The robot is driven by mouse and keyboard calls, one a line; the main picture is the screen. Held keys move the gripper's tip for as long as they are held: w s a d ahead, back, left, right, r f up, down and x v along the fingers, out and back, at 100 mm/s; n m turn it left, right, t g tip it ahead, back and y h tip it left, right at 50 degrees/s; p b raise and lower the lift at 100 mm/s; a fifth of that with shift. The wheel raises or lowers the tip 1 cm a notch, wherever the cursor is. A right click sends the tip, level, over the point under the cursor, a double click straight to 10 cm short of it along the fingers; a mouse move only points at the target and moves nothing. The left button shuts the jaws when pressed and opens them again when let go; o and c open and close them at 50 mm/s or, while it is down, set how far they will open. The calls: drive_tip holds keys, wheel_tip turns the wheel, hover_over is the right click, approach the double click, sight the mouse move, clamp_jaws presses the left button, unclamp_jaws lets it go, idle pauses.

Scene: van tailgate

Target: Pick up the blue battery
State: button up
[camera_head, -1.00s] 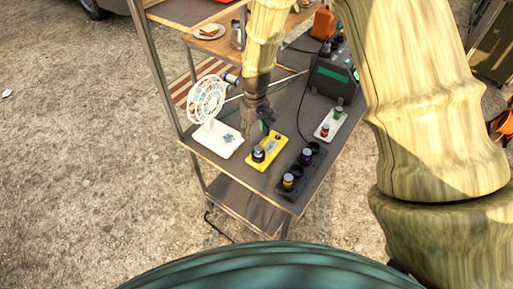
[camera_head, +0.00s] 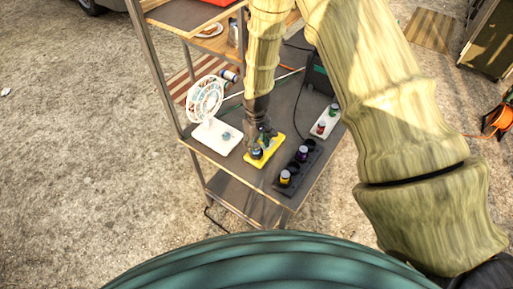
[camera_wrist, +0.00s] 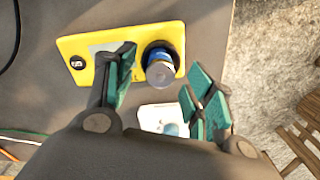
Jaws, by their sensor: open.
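The blue battery (camera_wrist: 161,72) stands upright in a dark round socket on the yellow base (camera_wrist: 78,45). In the wrist view it lies between my open gripper's (camera_wrist: 160,78) two green-padded fingers, with space on both sides. In the head view my gripper (camera_head: 262,140) is low over the yellow base (camera_head: 273,152), and the battery (camera_head: 257,153) shows beside the fingers, partly hidden by them. I cannot tell whether either finger touches it.
A white fan (camera_head: 208,98) on a white base stands left of the yellow base. To the right, a dark holder (camera_head: 292,175) carries yellow and purple batteries, and a white holder (camera_head: 325,122) stands behind. The shelf's front edge is close.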

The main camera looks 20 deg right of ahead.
drive_tip(key=shift+f, duration=0.85)
clamp_jaws()
drive_tip(key=shift+r, duration=0.1)
